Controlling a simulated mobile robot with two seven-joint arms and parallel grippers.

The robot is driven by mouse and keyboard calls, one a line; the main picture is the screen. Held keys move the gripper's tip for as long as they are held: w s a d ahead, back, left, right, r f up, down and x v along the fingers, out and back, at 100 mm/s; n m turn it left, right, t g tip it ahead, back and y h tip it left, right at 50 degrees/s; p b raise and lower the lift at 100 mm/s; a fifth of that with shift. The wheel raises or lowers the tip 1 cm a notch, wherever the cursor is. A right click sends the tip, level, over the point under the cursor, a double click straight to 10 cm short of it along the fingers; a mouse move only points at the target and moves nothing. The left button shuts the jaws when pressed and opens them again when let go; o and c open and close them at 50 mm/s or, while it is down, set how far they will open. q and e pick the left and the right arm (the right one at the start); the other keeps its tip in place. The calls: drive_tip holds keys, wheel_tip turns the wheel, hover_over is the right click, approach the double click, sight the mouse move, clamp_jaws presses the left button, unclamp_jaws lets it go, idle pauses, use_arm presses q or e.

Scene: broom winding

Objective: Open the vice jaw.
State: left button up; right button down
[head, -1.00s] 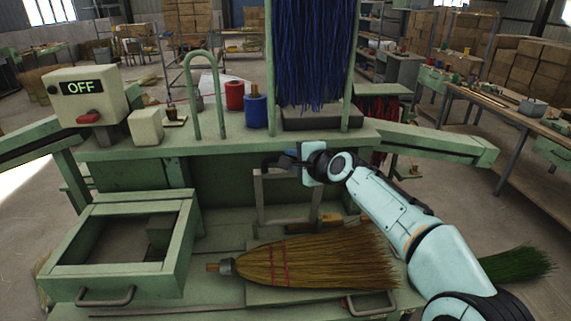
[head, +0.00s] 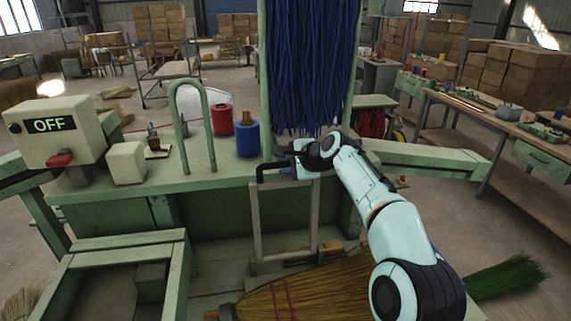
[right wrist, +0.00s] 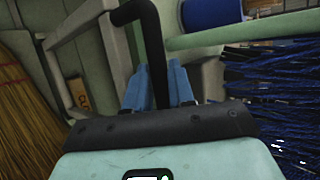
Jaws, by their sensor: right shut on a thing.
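My right gripper (head: 287,165) is at the front edge of the green bench (head: 215,178), just below the blue bristles (head: 310,70). It is shut on a black bent handle (head: 264,170). In the right wrist view, the black handle (right wrist: 146,30) passes between the blue fingertips (right wrist: 157,88). A grey rectangular metal frame (head: 254,222) hangs just below the gripper, in front of the bench's lower part. The frame also shows in the right wrist view (right wrist: 82,22). The gripper hides where handle and frame meet. I cannot tell which part is the vice jaw. My left gripper is out of view.
A straw broom (head: 315,295) lies below the frame. A control box reading OFF (head: 50,125), a green hoop (head: 176,125), a red spool (head: 222,118) and a blue spool (head: 247,138) stand on the bench.

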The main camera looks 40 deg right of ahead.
drive_tip(key=shift+s+a+f, duration=0.1)
drive_tip(key=c, duration=1.1)
unclamp_jaws()
drive_tip(key=shift+o, duration=0.2)
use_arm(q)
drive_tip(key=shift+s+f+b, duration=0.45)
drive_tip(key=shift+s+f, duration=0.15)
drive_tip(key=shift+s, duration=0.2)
use_arm(e)
drive_tip(key=v, duration=1.3)
